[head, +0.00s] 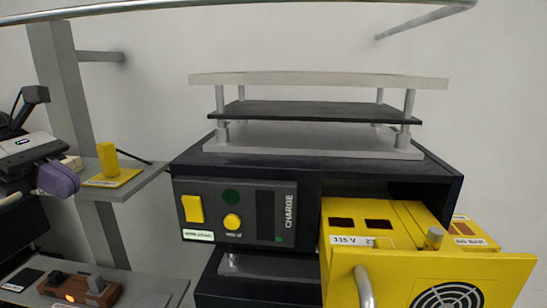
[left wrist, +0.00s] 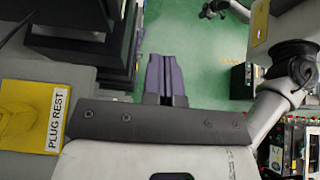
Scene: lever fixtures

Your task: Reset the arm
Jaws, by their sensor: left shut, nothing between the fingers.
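My left gripper (head: 58,180) is at the far left of the head view, its purple fingers in front of the left shelves. In the left wrist view its two purple fingers (left wrist: 165,75) lie together with nothing between them, above a green floor. It is apart from the yellow plug rest (head: 113,172), which stands on the upper left shelf. The plug rest also shows in the left wrist view (left wrist: 32,113), at the left with its label. My right gripper is in neither view.
A black cabinet with a CHARGE panel (head: 238,212) stands in the middle. A yellow 115 V drawer unit (head: 395,265) sticks out at right. A brown box with a lit orange button (head: 75,290) sits on the lower left shelf. A metal rail (head: 240,5) crosses the top.

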